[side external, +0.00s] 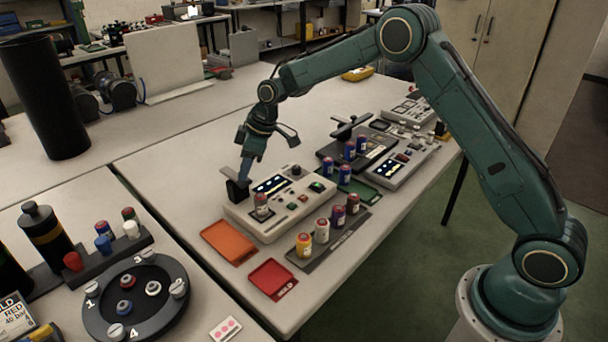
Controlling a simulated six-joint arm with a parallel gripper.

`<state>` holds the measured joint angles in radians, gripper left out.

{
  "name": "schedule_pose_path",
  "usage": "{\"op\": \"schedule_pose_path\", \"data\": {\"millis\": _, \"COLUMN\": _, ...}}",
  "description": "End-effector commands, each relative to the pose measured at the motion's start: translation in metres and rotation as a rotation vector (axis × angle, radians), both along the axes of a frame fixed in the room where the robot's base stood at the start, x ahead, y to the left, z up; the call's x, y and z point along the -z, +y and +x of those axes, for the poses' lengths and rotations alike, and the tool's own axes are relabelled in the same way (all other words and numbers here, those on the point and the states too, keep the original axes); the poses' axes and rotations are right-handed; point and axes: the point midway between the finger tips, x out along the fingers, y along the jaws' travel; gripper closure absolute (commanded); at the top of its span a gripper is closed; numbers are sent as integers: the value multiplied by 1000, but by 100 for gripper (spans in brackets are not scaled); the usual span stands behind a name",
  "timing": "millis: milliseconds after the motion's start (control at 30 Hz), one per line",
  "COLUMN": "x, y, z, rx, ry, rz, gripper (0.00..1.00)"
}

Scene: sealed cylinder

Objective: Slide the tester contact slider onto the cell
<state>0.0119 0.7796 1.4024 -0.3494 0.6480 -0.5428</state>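The tester (240,215) is a pale box with a dark display, standing on the bench near the middle of the side external view. A cell (261,208), a small can with a reddish top, stands upright on its front left part. The contact slider (238,192) looks like a dark block with a grey plate, at the tester's left end. The slider and the cell look apart. My gripper (246,178) reaches down from above, its tip at the slider, touching it or very close. I cannot tell whether its fingers are closed on the slider.
An orange tray (229,241) and a red tray (272,279) lie in front of the tester. A dark strip (303,262) with several upright cells is to its right. A second tester (398,170) and blue cells (345,174) stand behind.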

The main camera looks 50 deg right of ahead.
Motion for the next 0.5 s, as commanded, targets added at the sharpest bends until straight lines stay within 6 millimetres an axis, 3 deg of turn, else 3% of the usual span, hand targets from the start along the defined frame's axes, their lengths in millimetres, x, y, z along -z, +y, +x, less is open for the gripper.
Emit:
{"op": "schedule_pose_path", "data": {"millis": 33, "x": 0, "y": 0, "z": 0, "rx": 0, "ry": 0, "rz": 0, "gripper": 83}}
{"op": "schedule_pose_path", "data": {"millis": 133, "x": 0, "y": 0, "z": 0, "rx": 0, "ry": 0, "rz": 0, "gripper": 100}}
{"op": "schedule_pose_path", "data": {"millis": 500, "x": -1, "y": 0, "z": -8, "rx": 1, "ry": 1, "rz": 1, "gripper": 100}}
